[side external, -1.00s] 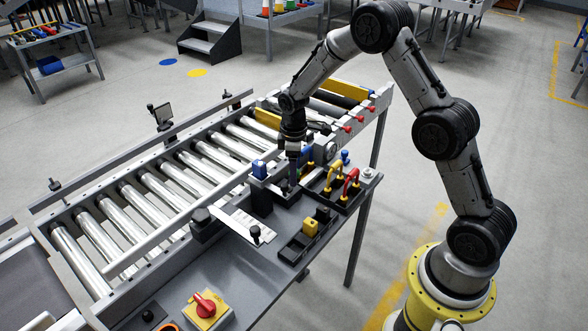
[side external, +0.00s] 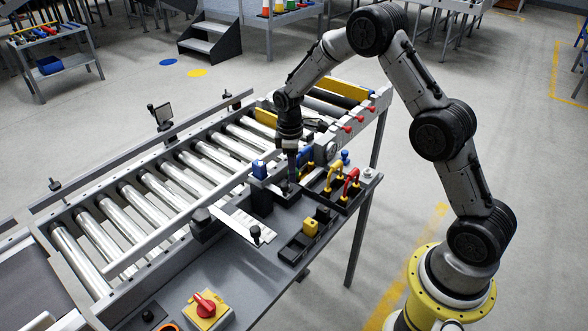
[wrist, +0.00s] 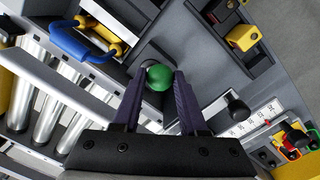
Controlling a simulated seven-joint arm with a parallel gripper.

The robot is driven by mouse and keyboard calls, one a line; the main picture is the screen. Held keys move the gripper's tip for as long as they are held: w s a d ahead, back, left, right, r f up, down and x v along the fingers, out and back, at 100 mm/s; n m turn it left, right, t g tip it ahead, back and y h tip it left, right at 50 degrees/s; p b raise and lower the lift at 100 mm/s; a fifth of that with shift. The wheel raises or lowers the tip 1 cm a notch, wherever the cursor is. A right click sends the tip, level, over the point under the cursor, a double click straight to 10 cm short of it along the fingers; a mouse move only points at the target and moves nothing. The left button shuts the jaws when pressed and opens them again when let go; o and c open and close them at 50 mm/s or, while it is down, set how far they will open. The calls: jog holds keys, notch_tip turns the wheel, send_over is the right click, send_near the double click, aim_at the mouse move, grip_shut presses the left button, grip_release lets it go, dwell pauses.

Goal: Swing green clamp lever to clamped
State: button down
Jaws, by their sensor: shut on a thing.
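The green clamp lever shows as a round green knob (wrist: 159,77) in the wrist view, between the two dark purple fingers of my gripper (wrist: 156,85). My gripper is shut on this knob. The lever's arm and pivot are mostly hidden by the knob and fingers. In the side view my gripper (side external: 292,180) reaches down at the far end of the grey bench, beside the roller conveyor, and the green knob is too small to make out clearly there.
A blue handle (wrist: 82,42) stands close by the fingers in the wrist view. Yellow (side external: 334,174) and red (side external: 351,180) padlock-like shackles stand just right of my gripper. A blue-topped black block (side external: 259,170) is close on the left. A ruled plate with a black knob (side external: 255,233) lies nearer.

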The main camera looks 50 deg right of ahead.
jog(key=shift+w+r+g, duration=0.15)
jog(key=shift+w+g, duration=1.05)
jog(key=shift+g, duration=0.2)
jog(key=shift+w+g, duration=1.25)
jog(key=shift+g, duration=0.45)
jog(key=shift+w, duration=0.15)
jog(key=shift+c, duration=2.3)
grip_release()
